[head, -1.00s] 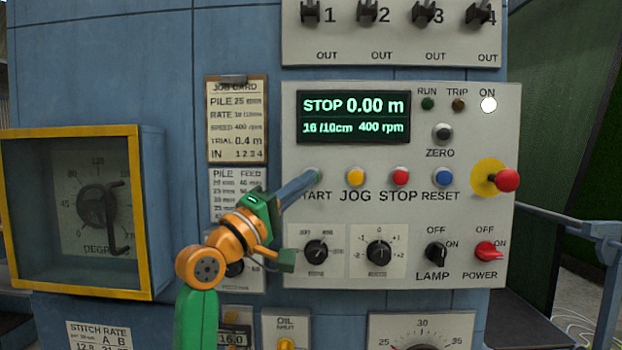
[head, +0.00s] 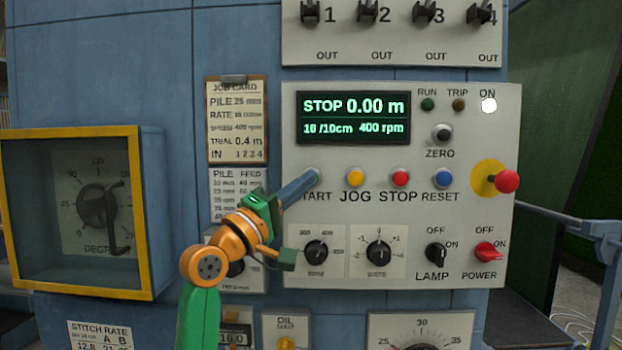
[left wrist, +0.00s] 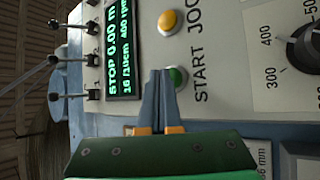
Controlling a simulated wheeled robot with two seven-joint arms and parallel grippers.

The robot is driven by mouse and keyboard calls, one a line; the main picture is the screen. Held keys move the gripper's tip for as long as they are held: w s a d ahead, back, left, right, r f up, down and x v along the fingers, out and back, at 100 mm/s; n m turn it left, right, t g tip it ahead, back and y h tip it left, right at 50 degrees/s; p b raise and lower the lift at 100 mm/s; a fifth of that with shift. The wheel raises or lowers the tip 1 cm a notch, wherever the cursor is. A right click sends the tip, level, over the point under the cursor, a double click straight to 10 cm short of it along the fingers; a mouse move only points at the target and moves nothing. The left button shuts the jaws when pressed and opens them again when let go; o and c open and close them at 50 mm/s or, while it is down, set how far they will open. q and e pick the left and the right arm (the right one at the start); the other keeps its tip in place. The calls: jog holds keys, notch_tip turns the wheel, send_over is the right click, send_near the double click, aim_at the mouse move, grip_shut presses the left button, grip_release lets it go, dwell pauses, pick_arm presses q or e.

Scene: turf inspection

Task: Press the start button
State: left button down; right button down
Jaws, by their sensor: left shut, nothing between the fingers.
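The green start button (left wrist: 177,77) shows in the left wrist view, beside the word START and partly behind my fingertips. In the head view only a sliver of the button's rim shows past my fingers. My left gripper (head: 314,178) is shut and empty, its fingertips right at the button. It also shows in the left wrist view (left wrist: 160,75), fingers together and pointing at the panel. I cannot tell whether the tips touch the button. The display (head: 353,118) reads STOP, 0.00 m, 16 /10cm and 400 rpm. My right gripper is not in view.
Yellow jog (head: 355,177), red stop (head: 400,177) and blue reset (head: 443,178) buttons sit in a row to the right. A red knob (head: 507,181) juts out farther right. A yellow-framed dial box (head: 143,215) projects at the left. The ON lamp (head: 489,105) is lit white.

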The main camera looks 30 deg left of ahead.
pick_arm(q)
jog(key=shift+w+a+p, duration=0.25)
jog(key=shift+w+p, duration=0.1)
jog(key=shift+w, duration=0.05)
dwell(0.7)
jog(key=shift+s+d+f+b, duration=0.1)
jog(key=shift+s+d+b, duration=0.35)
jog(key=shift+s, duration=0.2)
jog(key=shift+s, duration=0.1)
jog(key=s, duration=0.1)
jog(key=s+d+b, duration=0.1)
jog(key=s+d, duration=0.1)
jog(key=s, duration=0.1)
jog(key=shift+d, duration=0.25)
